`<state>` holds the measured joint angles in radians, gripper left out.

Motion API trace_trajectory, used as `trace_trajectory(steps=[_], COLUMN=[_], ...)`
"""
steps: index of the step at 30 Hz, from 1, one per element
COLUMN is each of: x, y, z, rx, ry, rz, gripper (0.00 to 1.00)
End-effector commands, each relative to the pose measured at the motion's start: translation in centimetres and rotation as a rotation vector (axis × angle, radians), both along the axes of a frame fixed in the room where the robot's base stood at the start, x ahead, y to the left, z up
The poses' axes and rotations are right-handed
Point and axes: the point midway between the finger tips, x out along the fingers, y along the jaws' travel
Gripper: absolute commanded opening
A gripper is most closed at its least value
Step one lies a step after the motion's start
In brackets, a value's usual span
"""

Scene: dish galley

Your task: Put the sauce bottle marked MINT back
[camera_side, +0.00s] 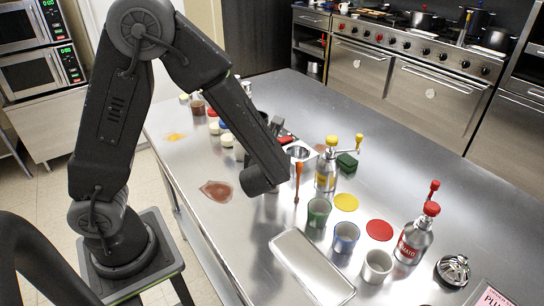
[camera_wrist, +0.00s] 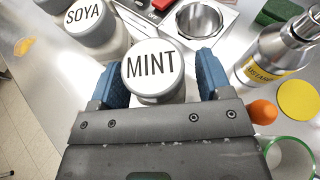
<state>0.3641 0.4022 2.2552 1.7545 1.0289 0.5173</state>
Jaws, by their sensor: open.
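The sauce bottle marked MINT (camera_wrist: 152,62) stands in the wrist view with its white lettered lid facing the camera. My gripper (camera_wrist: 158,68) is open, with one blue finger pad on each side of this bottle. I cannot tell whether either pad touches it. A similar bottle marked SOYA (camera_wrist: 92,20) stands behind it to the left. In the side view my arm hides the MINT bottle, and I cannot make out my fingers clearly.
A steel block with a round well (camera_wrist: 200,20) is behind the MINT bottle. A yellow-topped pump bottle (camera_side: 326,170) stands right of it, near green (camera_side: 319,211), blue (camera_side: 346,237) and white (camera_side: 377,266) cups. A red-topped TOMATO bottle (camera_side: 414,240) and a tray (camera_side: 306,264) are nearer the front.

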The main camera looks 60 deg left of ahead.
Motion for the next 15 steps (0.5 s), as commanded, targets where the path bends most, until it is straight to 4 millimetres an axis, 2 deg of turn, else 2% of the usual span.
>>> trace_trajectory(steps=[7,11,15], x=[0.0,-1.1,-3.0], y=[0.0,-1.3,-3.3], z=[0.4,1.1,2.2], rx=[-0.001,0.0,-0.001], ry=[-0.002,-0.004,-0.005], rz=[0.0,-0.004,-0.007], gripper=[0.72,0.72,0.72])
